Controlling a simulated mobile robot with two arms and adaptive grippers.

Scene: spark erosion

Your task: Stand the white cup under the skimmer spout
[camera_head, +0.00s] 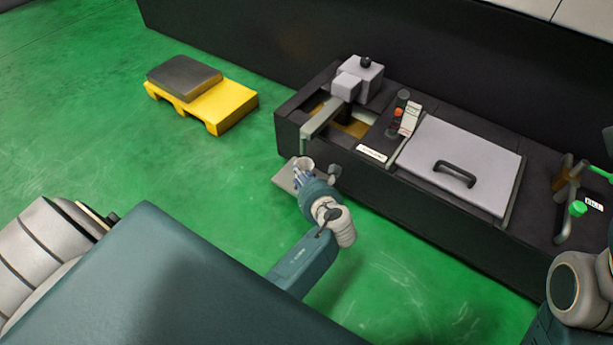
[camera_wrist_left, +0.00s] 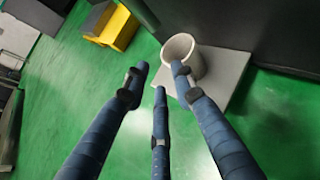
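The white cup (camera_head: 304,163) stands, apparently upright, on a small grey plate (camera_head: 284,180) at the machine's front left corner. In the left wrist view the cup (camera_wrist_left: 183,47) shows its open rim on the plate (camera_wrist_left: 226,75). My left gripper (camera_head: 300,178) is right at the cup on its near side. Its blue fingers (camera_wrist_left: 160,80) are apart with nothing between them. One fingertip overlaps the cup in the picture; I cannot tell whether it touches. The pale skimmer spout (camera_head: 318,120) reaches over the tank edge, its end (camera_head: 304,142) above the cup.
A yellow step (camera_head: 222,103) stands on the open green floor at back left.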

